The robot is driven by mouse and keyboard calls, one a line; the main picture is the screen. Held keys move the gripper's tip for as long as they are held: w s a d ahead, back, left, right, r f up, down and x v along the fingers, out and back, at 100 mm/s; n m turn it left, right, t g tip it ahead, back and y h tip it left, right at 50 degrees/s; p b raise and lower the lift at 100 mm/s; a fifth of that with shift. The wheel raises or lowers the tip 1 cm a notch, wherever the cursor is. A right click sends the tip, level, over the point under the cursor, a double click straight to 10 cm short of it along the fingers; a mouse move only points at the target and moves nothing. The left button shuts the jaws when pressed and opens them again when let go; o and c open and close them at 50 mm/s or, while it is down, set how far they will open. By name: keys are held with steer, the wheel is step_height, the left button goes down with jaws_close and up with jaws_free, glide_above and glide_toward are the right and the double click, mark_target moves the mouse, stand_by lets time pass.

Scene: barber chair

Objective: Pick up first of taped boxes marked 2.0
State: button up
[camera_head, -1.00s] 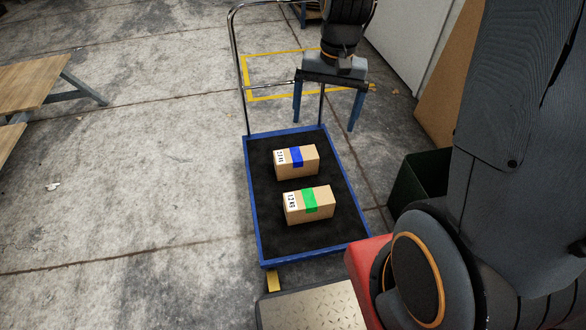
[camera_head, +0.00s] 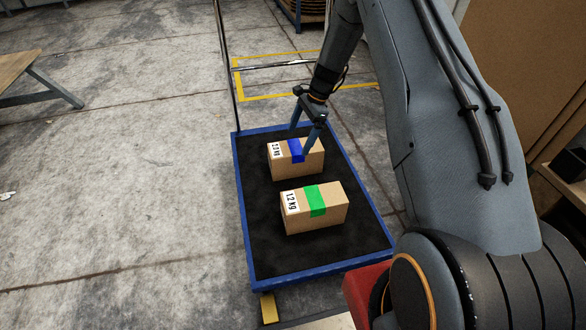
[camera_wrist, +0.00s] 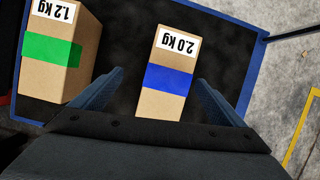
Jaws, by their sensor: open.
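The 2.0 kg box (camera_head: 312,164) is brown cardboard with blue tape and a white label. It lies on the far part of a dark cart deck. In the wrist view the 2.0 kg box (camera_wrist: 163,105) shows between my fingers, its label readable upside down. My gripper (camera_head: 301,142) is open above this box, with one blue finger on its near side and the other toward its far side. In the wrist view my gripper (camera_wrist: 160,95) has a finger on each side of the box, with gaps. I cannot tell how high the fingertips are above the deck.
A 1.2 kg box (camera_head: 330,212) with green tape lies nearer on the same deck, left of my gripper in the wrist view (camera_wrist: 50,75). The cart (camera_head: 243,215) has a blue rim and a metal handle (camera_head: 228,70). A wooden table (camera_head: 25,75) stands at far left.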

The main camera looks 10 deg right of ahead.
mark_target(298, 144)
steer(key=shift+m, duration=0.7)
steer(key=w+f, duration=0.1)
steer(key=f, duration=0.1)
steer(key=w+f+b, duration=0.1)
steer(key=f, duration=0.1)
steer(key=f+b, duration=0.1)
steer(key=f, duration=0.1)
steer(key=shift+w+d+f, duration=0.1)
steer(key=shift+w+f, duration=0.15)
steer(key=shift+w, duration=0.15)
steer(key=b+x, duration=0.1)
steer(key=x, duration=0.1)
steer(key=b+x, duration=0.1)
steer(key=x, duration=0.2)
steer(key=b+x, duration=0.1)
steer(key=x, duration=0.1)
steer(key=shift+s+f, duration=0.2)
steer(key=shift+s, duration=0.2)
steer(key=c, duration=2.1)
steer(key=shift+w+r, duration=0.1)
steer(key=shift+r, duration=0.1)
steer(key=shift+c, duration=0.3)
